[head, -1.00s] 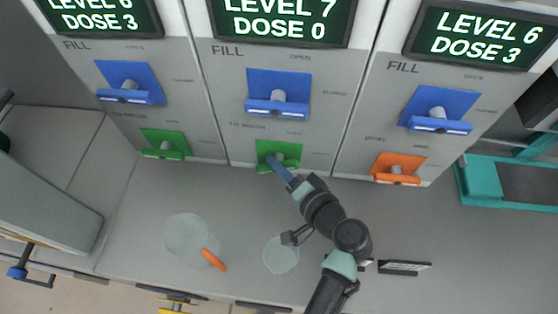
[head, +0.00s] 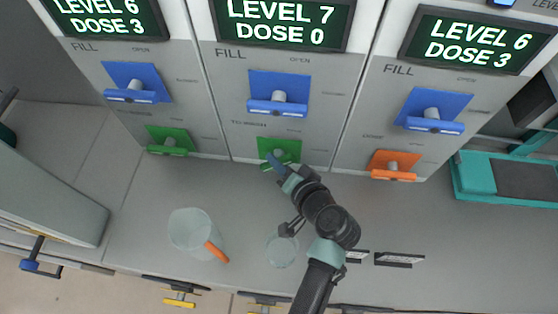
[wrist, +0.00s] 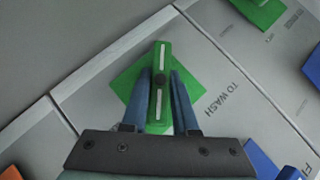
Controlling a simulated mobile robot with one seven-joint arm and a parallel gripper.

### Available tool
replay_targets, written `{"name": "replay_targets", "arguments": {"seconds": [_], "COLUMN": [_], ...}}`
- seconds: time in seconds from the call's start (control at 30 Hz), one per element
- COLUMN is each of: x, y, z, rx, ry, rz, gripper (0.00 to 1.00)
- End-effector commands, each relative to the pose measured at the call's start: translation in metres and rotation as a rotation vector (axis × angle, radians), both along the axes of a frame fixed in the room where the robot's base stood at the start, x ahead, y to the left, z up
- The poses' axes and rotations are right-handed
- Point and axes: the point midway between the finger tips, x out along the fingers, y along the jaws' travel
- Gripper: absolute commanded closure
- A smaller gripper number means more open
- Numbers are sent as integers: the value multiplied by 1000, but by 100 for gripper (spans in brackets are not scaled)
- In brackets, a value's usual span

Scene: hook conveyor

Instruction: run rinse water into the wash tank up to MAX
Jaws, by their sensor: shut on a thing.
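My gripper (head: 273,162) is at the middle panel's lower green valve (head: 288,146). In the wrist view my gripper (wrist: 162,85) has its two blue fingers on either side of the green handle (wrist: 160,55), shut on it. The handle lies diagonally across its square green plate (wrist: 125,85), beside the label TO WASH. The middle screen (head: 282,22) reads LEVEL 7, DOSE 0. The left screen (head: 105,18) and the right screen (head: 478,40) each read LEVEL 6, DOSE 3. A blue FILL valve (head: 278,95) sits above the middle green valve, its handle level. No tank interior or MAX mark can be made out.
A clear jug (head: 190,228) with an orange handle stands on the grey counter, left of my arm. A small clear round vessel (head: 281,252) is close beside my arm. An orange valve (head: 393,166) is on the right panel, another green valve (head: 170,141) on the left.

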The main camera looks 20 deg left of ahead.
Motion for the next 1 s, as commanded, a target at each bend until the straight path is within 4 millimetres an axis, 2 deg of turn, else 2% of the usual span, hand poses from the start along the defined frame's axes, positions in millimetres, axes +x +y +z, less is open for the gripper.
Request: {"name": "replay_targets", "arguments": {"seconds": [0.03, 0.17, 0.2, 0.57, 0.73, 1.0], "x": [0, 0, 0, -3, -16, -48], "y": [-1, 0, 0, -4, -21, -63], "z": [0, 0, 0, 2, 14, 44], "rx": [0, 0, 1, 1, -1, 0], "ry": [-1, -1, 0, 0, -1, -2], "rz": [-1, -1, -1, -2, -4, -5], "gripper": [69, 46, 43, 43, 43, 43]}}
